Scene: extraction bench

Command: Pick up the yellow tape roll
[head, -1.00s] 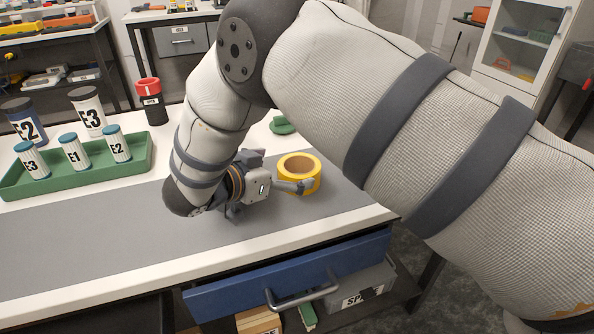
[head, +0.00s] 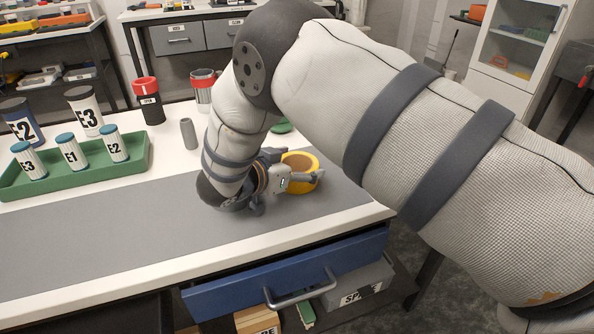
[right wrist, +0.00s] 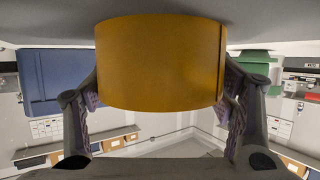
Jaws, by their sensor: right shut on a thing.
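The yellow tape roll (head: 301,172) lies flat near the right end of the grey mat (head: 110,220) on the bench. My right gripper (head: 304,181) reaches it from the left, with its fingers around the roll's sides. In the right wrist view the roll (right wrist: 160,62) fills the space between the two fingers of the right gripper (right wrist: 160,95), which is shut on it. I cannot tell whether the roll is touching the mat or just clear of it. My left gripper is not in view.
A green tray (head: 75,180) with several labelled vials stands at the left. Red-topped containers (head: 149,100) and a small grey cylinder (head: 188,133) stand at the back. A blue drawer (head: 230,291) juts out at the front. The mat's left part is clear.

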